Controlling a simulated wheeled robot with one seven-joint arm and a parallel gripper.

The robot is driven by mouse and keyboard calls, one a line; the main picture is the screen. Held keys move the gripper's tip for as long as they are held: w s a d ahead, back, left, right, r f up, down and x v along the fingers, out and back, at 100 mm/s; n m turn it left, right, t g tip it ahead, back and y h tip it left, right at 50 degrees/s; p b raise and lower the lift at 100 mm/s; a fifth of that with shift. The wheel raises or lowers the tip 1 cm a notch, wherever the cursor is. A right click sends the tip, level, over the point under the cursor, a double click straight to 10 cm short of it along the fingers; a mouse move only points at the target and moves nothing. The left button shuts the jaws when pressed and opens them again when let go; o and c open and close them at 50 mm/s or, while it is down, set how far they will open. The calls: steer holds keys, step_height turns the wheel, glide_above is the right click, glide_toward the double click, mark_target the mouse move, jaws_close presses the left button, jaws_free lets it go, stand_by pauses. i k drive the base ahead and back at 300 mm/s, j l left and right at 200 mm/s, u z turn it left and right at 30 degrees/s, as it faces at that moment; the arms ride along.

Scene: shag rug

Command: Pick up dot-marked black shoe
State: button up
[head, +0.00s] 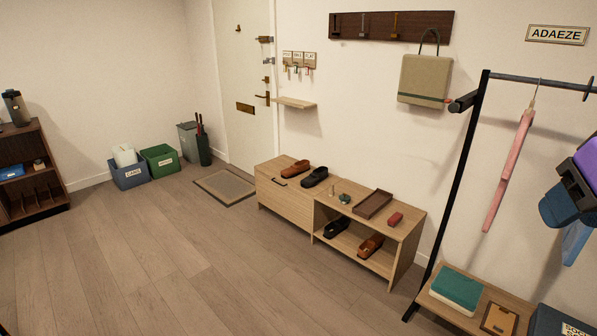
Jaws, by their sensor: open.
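Two black shoes show in the head view. One black shoe (315,177) lies on top of the light wood bench (281,203), right of a brown shoe (296,169). The other black shoe (336,228) lies on the bench's open lower shelf, left of another brown shoe (371,246). Both are too small for me to see any dot mark, so I cannot tell which one bears it.
A brown tray (372,204) and a red object (395,219) lie on the bench top, with small items beside them. A black clothes rack (459,180) stands right of the bench. A doormat (224,188) lies left of it. The wooden floor (190,255) before the bench is clear.

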mark_target(315, 177)
steer(key=u, duration=0.3)
steer(key=i+u, duration=0.15)
steer(key=i, duration=0.45)
steer(key=i+u, duration=0.1)
steer(key=i, duration=0.5)
steer(key=i+l+u, duration=0.15)
steer(key=i, duration=0.4)
steer(key=i+u, duration=0.2)
steer(key=i, duration=0.6)
steer(key=i+u, duration=0.2)
steer(key=i, duration=0.65)
steer(key=i+z, duration=0.7)
steer(key=i+l+z, duration=0.1)
steer(key=i+z, duration=0.4)
steer(key=z, duration=0.2)
steer(key=i+z, duration=0.35)
steer(key=k, duration=0.1)
